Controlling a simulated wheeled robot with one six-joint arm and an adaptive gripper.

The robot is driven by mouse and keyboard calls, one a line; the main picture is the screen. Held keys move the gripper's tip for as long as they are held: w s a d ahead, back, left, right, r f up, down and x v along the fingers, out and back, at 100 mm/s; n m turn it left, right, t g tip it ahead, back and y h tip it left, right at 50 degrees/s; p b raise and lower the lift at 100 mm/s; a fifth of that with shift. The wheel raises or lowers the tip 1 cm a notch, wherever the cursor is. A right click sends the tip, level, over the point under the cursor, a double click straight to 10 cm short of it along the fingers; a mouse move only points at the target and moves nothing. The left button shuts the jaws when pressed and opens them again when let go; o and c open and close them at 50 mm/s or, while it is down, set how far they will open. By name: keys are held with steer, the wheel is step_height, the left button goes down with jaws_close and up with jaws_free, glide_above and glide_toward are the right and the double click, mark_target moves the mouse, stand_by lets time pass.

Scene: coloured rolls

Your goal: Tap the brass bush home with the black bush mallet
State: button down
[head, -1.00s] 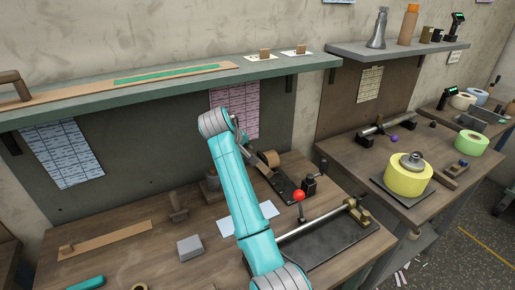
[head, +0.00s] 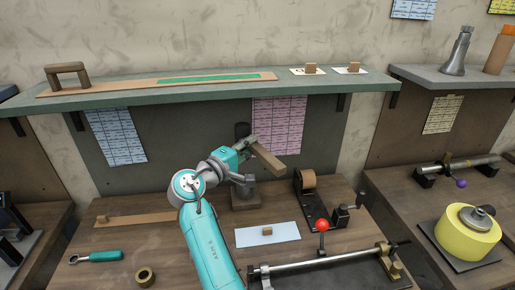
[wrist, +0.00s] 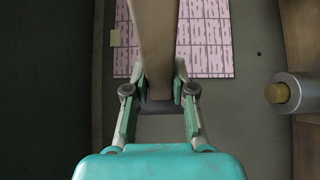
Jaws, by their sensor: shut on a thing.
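My gripper (head: 246,150) is raised over the back of the bench and shut on the brown handle of the bush mallet (head: 269,160). In the wrist view the handle (wrist: 155,40) runs up from between the fingers. The brass bush (wrist: 278,92) sticks out of the end of a grey cylinder (wrist: 306,92) at the right, apart from my fingers. A grey post on a block (head: 246,198) below my gripper appears to be that cylinder; its top is hidden.
A shelf (head: 210,92) runs above and behind my arm. A tape dispenser (head: 308,200) and red-knobbed roller fixture (head: 322,226) stand at the right. A pale sheet (head: 255,239) with a small brown block lies in front; a teal-handled tool (head: 100,257) lies left.

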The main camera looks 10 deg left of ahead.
step_height(320, 180, down, 10)
steer(key=shift+f, duration=0.25)
stand_by(0.9)
stand_by(0.3)
steer(key=shift+r, duration=2.8)
step_height(320, 180, down, 7)
step_height(320, 180, up, 7)
